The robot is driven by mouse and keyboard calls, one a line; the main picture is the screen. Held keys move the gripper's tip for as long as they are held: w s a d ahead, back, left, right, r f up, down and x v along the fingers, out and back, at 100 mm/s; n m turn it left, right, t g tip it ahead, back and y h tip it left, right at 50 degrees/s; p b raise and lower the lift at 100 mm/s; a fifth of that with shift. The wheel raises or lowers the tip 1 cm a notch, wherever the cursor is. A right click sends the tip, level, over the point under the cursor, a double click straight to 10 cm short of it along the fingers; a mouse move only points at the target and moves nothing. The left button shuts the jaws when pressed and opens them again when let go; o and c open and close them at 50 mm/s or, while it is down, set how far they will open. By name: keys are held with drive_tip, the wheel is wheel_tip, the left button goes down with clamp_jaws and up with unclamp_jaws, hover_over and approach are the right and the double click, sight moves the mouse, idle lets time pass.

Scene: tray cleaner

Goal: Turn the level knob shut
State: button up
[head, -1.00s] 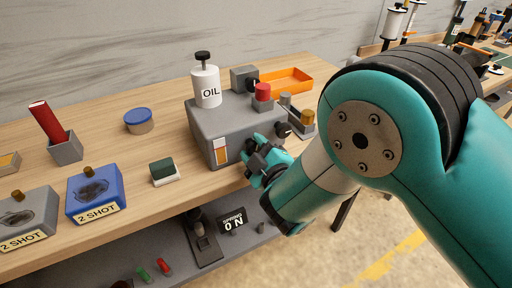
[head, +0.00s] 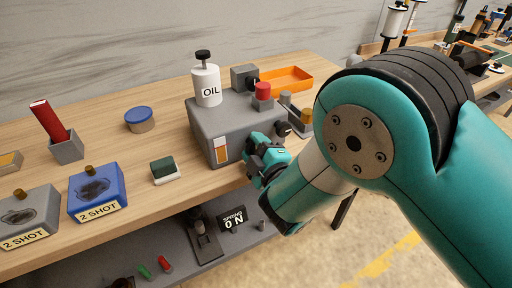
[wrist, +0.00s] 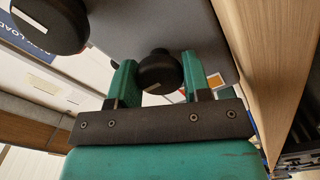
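The grey machine (head: 225,122) stands on the bench, with an orange and white level window (head: 221,151) on its front. A black knob (wrist: 160,74) on the machine lies between the two teal fingers of my gripper (wrist: 160,70) in the wrist view. The fingers flank it closely; I cannot tell whether both touch it. A small level window corner (wrist: 214,80) shows beside the right finger. In the head view my gripper (head: 258,150) is against the machine's front and hides that knob. A second black knob (head: 282,130) is just right of it, also at the wrist view's top left (wrist: 50,22).
On the machine are an oil bottle (head: 207,86) and a red button (head: 263,91). An orange tray (head: 290,79) lies behind. A blue-lidded tub (head: 139,119) and a green-topped pad (head: 164,170) stand left. A spring display (head: 232,218) is on the shelf below.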

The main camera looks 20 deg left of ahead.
drive_tip(key=o, duration=0.4)
drive_tip(key=shift+a, duration=0.1)
drive_tip(key=s+d+b, duration=0.1)
drive_tip(key=b, duration=0.2)
drive_tip(key=shift+f, duration=0.35)
drive_tip(key=s+d+b, duration=0.1)
drive_tip(key=b, duration=0.2)
drive_tip(key=shift+d+f+b, duration=0.1)
drive_tip(key=shift+b, duration=0.25)
drive_tip(key=b+v, duration=1.4)
drive_tip(key=b, duration=0.2)
drive_tip(key=shift+d+r+b, duration=0.25)
drive_tip(key=shift+r+b, duration=0.05)
drive_tip(key=shift+r, duration=0.1)
drive_tip(key=shift+s, duration=0.1)
